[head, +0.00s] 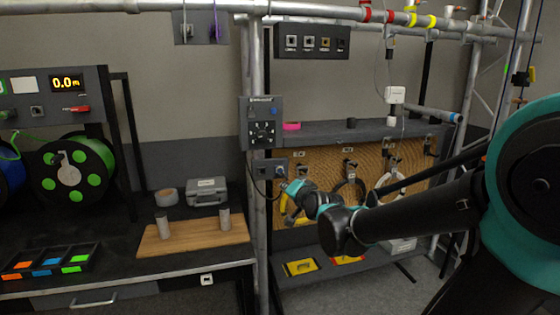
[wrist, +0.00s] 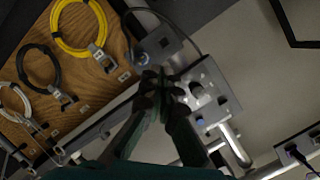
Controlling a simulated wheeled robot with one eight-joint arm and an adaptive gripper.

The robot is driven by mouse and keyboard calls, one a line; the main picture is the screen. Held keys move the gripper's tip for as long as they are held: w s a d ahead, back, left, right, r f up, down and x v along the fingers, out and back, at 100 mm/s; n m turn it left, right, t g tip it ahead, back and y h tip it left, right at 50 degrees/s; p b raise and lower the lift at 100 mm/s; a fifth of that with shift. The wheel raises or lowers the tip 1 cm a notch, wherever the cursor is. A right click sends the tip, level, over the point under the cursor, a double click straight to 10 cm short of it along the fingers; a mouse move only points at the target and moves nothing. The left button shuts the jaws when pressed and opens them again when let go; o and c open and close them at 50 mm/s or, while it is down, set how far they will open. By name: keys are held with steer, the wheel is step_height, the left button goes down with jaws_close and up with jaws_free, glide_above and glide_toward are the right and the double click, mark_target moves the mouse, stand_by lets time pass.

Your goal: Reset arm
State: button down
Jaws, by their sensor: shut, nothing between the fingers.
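My arm reaches in from the right in the head view, with its dark elbow low in front of the pegboard. My gripper (head: 288,187) is at the far end of the arm, near the metal post and the small socket box. In the wrist view my gripper's fingers (wrist: 161,84) are together and hold nothing. Behind the fingertips is a grey control box (wrist: 212,92) on the post; I cannot tell whether they touch it.
A wooden pegboard (head: 410,170) with several hung cable coils, one a yellow coil (wrist: 70,38), is close by. The metal post (head: 262,220) stands left of my gripper. A workbench (head: 120,262) carries a wooden board (head: 190,238) and cable reels. Truss pipes cross overhead.

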steer(key=s+d+f+n+g+h, duration=0.2)
steer(key=s+d+f+g, duration=0.3)
steer(key=s+d+f, duration=0.4)
steer(key=s+d+f+n+g+h, duration=0.3)
steer(key=s+d+f, duration=0.5)
steer(key=s+f, duration=0.6)
steer(key=shift+s+d+f+n+g+h, duration=0.2)
steer(key=shift+d+f+n+g+h, duration=0.15)
steer(key=shift+g, duration=0.55)
steer(key=shift+r, duration=0.1)
